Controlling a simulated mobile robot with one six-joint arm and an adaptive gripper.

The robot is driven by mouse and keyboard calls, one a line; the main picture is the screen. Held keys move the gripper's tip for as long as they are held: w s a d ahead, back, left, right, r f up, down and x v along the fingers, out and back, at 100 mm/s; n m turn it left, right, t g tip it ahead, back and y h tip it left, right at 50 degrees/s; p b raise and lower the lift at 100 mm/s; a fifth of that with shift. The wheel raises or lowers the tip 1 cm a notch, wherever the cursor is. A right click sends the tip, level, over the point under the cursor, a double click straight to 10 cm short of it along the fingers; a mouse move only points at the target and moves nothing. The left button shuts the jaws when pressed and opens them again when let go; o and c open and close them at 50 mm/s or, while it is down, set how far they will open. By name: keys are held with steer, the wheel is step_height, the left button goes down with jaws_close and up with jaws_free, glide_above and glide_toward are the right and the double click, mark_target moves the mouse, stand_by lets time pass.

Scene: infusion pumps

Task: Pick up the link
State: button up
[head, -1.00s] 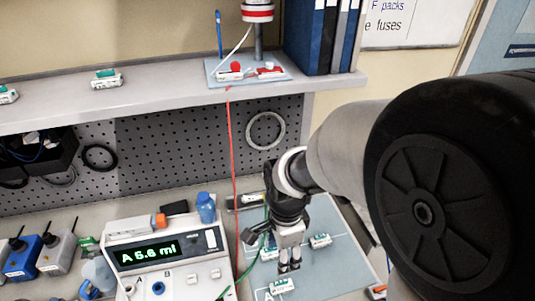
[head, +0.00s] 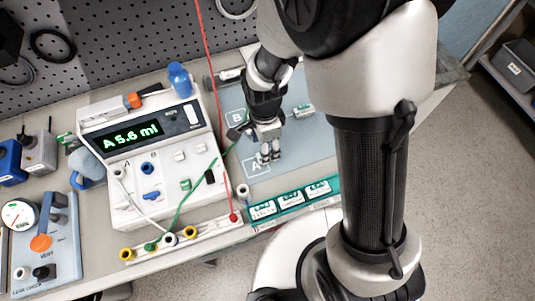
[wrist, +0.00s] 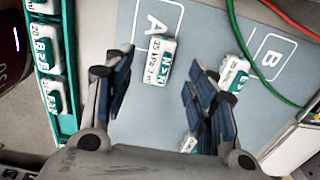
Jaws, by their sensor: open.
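A white link (wrist: 160,62) with a green label panel lies on the grey-blue mat beside the outlined square A. In the wrist view my gripper (wrist: 160,80) is open, and this link shows between its fingertips; I cannot tell the height left between them. A second link (wrist: 236,74) lies near square B, partly behind the right finger. A third link (wrist: 190,143) is mostly hidden by that finger. In the head view my gripper (head: 267,157) hangs over the mat near square A and hides the link there. Another link (head: 304,110) lies to its right.
A teal rack (head: 250,215) holding several links stands along the mat's front edge. The infusion pump (head: 150,160), with green and white leads, stands left of the mat. A red cable (head: 215,90) hangs close to my gripper's left. Bare mat (head: 315,145) lies to the right.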

step_height(320, 180, down, 5)
steer(key=shift+d+r+b, duration=0.1)
steer(key=shift+r+b, duration=0.1)
steer(key=shift+b, duration=0.55)
steer(key=shift+r, duration=0.1)
steer(key=c, duration=1.1)
steer(key=shift+r, duration=0.1)
steer(key=shift+c, duration=0.2)
